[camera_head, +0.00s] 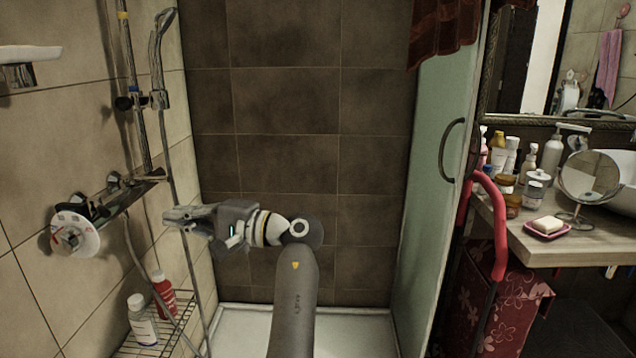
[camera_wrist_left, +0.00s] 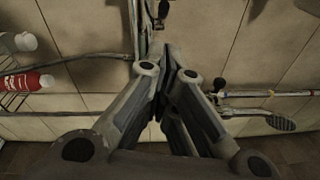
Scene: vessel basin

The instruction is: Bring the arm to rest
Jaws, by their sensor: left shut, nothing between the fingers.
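My left gripper (camera_head: 168,216) is in the shower, at the end of my arm that rises from the bottom middle of the head view. It points left toward the tiled wall. Its fingers are together and hold nothing. In the left wrist view the closed fingers (camera_wrist_left: 172,75) point at the wall, close to the shower pipe and hose. I cannot tell from these frames whether they touch the hose. My right gripper is not in view.
A shower mixer (camera_head: 75,232) and hose are on the left wall. A wire shelf (camera_head: 160,335) below holds a red bottle (camera_head: 164,293) and a white bottle (camera_head: 142,320). A glass door (camera_head: 436,190) stands right of the arm. A cluttered counter (camera_head: 560,250) is further right.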

